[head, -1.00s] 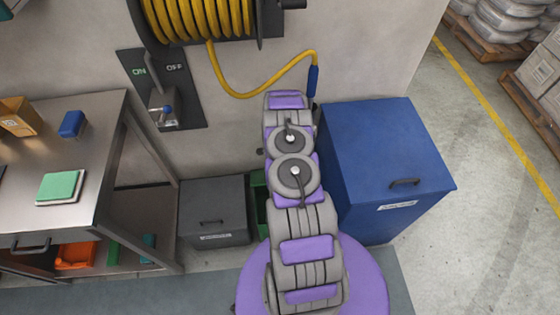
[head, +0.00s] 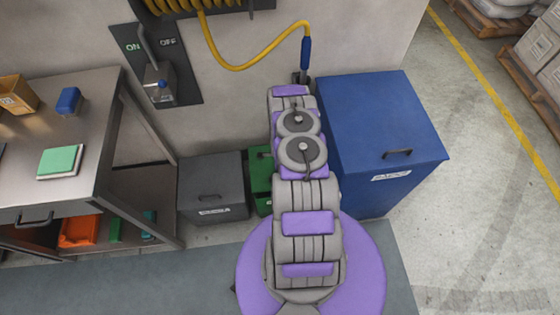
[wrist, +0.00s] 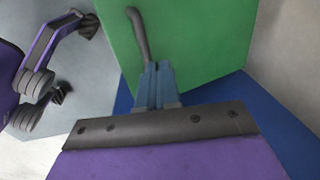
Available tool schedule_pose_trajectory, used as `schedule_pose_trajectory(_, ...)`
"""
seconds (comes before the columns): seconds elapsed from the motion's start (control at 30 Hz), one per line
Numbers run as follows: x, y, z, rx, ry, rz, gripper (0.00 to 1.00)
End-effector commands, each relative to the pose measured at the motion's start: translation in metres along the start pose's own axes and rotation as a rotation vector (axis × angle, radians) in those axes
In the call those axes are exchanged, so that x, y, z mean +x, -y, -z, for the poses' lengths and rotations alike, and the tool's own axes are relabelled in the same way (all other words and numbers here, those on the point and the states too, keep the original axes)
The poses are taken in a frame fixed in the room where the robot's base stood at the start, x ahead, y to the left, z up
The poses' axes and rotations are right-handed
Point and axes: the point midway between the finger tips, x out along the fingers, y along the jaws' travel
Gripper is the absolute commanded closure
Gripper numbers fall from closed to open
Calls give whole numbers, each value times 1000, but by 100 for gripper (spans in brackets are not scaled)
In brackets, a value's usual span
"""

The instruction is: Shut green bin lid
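The green bin (head: 262,198) stands on the floor between a grey bin and a blue bin. My arm hides most of it in the head view. Contact is unclear. The head view hides my gripper.
The grey bin (head: 212,170) and large blue bin (head: 380,125) flank the green bin closely. A metal workbench (head: 70,110) stands at left. A yellow hose (head: 240,67) and ON/OFF switch panel (head: 185,85) are on the wall. Open floor lies at right.

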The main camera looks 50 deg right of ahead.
Motion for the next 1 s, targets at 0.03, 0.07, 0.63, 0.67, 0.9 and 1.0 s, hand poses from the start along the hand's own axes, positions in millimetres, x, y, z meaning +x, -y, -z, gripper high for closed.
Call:
schedule_pose_trajectory(0.03, 0, 2, -2, -3, 0, 2, 92)
schedule_pose_trajectory(0.07, 0, 2, -2, -3, 0, 2, 89)
schedule_pose_trajectory(0.63, -1, 5, -2, -5, 1, 5, 60)
schedule_pose_trajectory(0.67, -3, 5, -3, -5, 1, 5, 60)
schedule_pose_trajectory(0.9, -36, 4, -1, -4, 0, 3, 60)
schedule_pose_trajectory(1.0, -56, 5, -1, -3, 0, 3, 60)
